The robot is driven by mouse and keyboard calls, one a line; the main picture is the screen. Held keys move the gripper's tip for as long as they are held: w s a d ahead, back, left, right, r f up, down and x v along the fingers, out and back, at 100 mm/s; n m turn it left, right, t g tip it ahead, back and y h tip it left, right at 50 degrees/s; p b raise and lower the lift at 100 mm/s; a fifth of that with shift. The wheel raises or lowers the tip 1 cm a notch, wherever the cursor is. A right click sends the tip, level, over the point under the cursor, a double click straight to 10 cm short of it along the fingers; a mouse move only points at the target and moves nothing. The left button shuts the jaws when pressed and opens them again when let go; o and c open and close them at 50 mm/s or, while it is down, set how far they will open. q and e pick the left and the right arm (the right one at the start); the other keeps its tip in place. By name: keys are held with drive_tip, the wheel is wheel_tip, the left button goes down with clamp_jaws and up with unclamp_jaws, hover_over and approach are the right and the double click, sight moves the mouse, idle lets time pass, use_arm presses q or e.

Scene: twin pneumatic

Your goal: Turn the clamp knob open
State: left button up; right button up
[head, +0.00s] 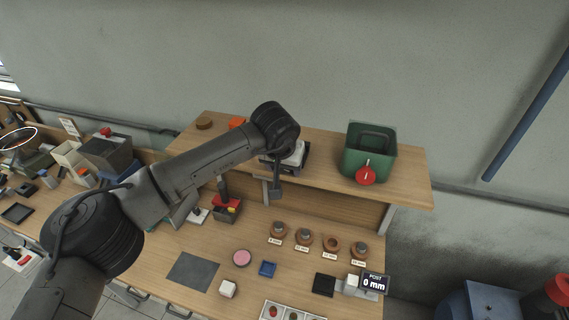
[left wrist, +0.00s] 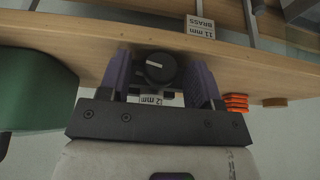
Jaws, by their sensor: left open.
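In the left wrist view a round black knob (left wrist: 155,69) with a white pointer line sits at the wooden shelf. My left gripper (left wrist: 163,80) is open, with one purple finger on each side of the knob. I cannot tell whether either finger touches it. A white label ending in "2 mm" shows partly below the knob. In the head view my left arm reaches across to the shelf and hides most of the gripper and the knob. My right gripper is in neither view.
A green bin (head: 369,150) with a red knob (head: 366,175) in front stands on the shelf (head: 413,180), right of my arm. Orange pieces (left wrist: 236,102) and a brown disc (head: 204,123) lie left.

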use_arm(q)
drive_tip(key=c, duration=0.9)
drive_tip(key=shift+a+f+h+b, duration=0.1)
drive_tip(key=shift+f+h+b, duration=0.05)
drive_tip(key=shift+h+b, duration=0.25)
drive_tip(key=shift+h, duration=0.3)
drive_tip(key=o, duration=0.9)
drive_tip(key=shift+r, duration=0.25)
drive_tip(key=b+v, duration=0.2)
drive_tip(key=v, duration=1.1)
drive_tip(key=shift+r, duration=0.4)
drive_tip(key=shift+w, duration=0.1)
